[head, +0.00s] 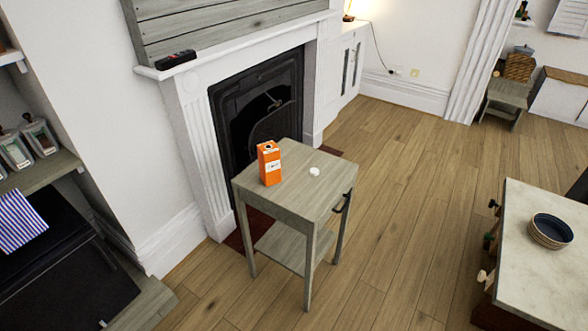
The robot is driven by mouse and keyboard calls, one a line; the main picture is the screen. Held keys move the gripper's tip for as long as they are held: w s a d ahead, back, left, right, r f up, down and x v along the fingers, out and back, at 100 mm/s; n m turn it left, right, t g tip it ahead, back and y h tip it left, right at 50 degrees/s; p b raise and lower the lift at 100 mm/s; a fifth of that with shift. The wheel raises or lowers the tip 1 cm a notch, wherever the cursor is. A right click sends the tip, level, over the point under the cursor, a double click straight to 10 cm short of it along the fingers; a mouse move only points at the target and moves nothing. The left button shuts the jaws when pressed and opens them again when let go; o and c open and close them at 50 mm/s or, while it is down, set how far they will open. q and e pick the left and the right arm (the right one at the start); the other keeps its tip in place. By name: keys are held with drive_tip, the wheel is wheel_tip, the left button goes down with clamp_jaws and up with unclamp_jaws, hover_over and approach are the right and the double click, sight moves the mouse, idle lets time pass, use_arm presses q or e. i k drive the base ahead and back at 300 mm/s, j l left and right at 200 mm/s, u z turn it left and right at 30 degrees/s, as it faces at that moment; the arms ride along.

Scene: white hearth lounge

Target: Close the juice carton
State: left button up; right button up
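An orange juice carton (269,164) stands upright on the small grey wooden side table (298,206), near its left side. A dark round opening shows on the carton's top, with no cap on it. A small round white cap (314,171) lies on the tabletop to the right of the carton, apart from it. Neither of my grippers shows in the head view.
A fireplace with a white mantel stands behind the table; a dark remote-like object (176,59) lies on the mantel. A light-topped table with a dark bowl (551,231) is at the right. Shelves with jars (40,138) are at the left. Wooden floor (415,190) is clear between.

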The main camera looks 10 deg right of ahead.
sight(270, 153)
drive_tip(key=i+j+z, duration=0.25)
drive_tip(key=i+j, duration=0.15)
drive_tip(key=i+j+z, duration=0.25)
drive_tip(key=i+j, duration=0.2)
drive_tip(key=i+j+z, duration=0.3)
drive_tip(key=j, duration=0.25)
